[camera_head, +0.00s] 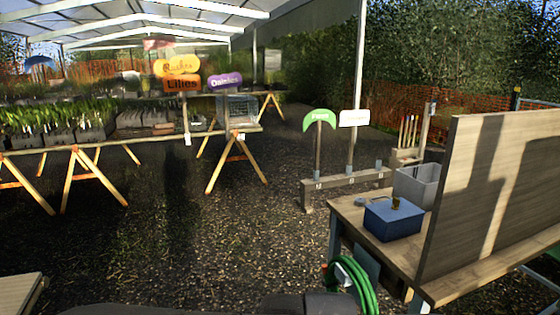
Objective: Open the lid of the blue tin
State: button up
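The blue tin (393,222) stands on the wooden workbench (422,283) at the right, near its left edge. Its lid looks closed, and a small brownish knob-like piece (396,202) stands up on top. My gripper does not show in this view. A dark part at the bottom edge seems to be my own body.
A grey bin (417,187) stands behind the tin, and a tall wooden board (490,200) rises to its right. A green coiled hose (353,285) hangs at the bench's left end. Trestle tables with plants (100,140) stand at the left. The gravel floor between is open.

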aim_at(383, 210)
jog(key=k+l+z, duration=0.1)
jog(key=k+l, duration=0.25)
jog(key=k+j+u, duration=0.1)
jog(key=k+j, duration=0.3)
jog(key=k, duration=0.1)
